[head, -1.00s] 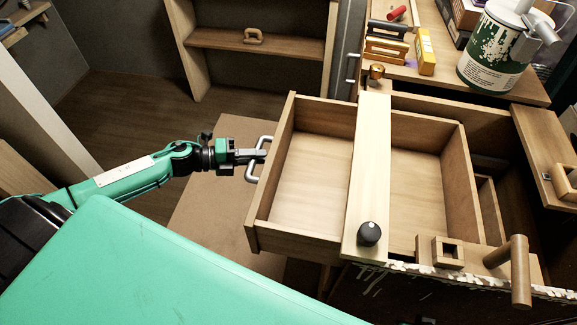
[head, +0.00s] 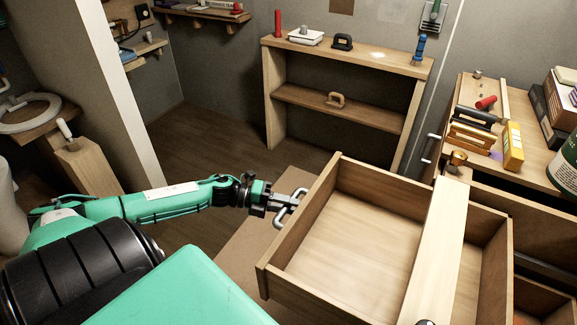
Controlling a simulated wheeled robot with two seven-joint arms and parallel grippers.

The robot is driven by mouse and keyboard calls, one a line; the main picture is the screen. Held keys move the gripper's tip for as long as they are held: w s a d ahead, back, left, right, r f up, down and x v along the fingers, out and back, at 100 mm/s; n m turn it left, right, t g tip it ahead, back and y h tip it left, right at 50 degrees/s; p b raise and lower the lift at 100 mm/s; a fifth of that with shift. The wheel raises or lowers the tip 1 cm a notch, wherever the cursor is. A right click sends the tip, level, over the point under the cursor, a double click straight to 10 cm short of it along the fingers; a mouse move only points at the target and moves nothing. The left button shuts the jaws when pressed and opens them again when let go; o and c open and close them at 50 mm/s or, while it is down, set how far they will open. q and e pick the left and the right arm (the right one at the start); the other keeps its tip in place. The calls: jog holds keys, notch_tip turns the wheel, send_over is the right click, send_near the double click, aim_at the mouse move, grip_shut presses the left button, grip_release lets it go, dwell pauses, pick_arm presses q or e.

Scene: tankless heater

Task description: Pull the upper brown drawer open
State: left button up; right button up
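The upper brown drawer (head: 350,240) stands pulled well out of its cabinet in the head view, its empty inside showing. Its metal bar handle (head: 293,212) is on the front panel at the left. My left gripper (head: 284,205) is at this handle, with its fingers around the bar; it looks shut on it, though the fingertips are partly hidden by the handle. A pale plank (head: 437,258) crosses above the drawer box, near the cabinet front. My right gripper is not in view.
A wooden shelf unit (head: 345,65) with tools stands against the back wall. A bench at right carries a yellow box (head: 513,148), a red-handled tool (head: 486,102) and a green can (head: 568,165). Open floor (head: 205,140) lies behind my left arm.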

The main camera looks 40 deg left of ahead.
pick_arm(q)
jog(key=shift+o, duration=0.7)
jog(key=p+v, duration=0.1)
jog(key=v, duration=1.3)
jog(key=shift+p, duration=0.4)
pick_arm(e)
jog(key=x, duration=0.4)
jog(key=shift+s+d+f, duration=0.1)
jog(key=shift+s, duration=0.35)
pick_arm(q)
jog(key=shift+w+d, duration=0.1)
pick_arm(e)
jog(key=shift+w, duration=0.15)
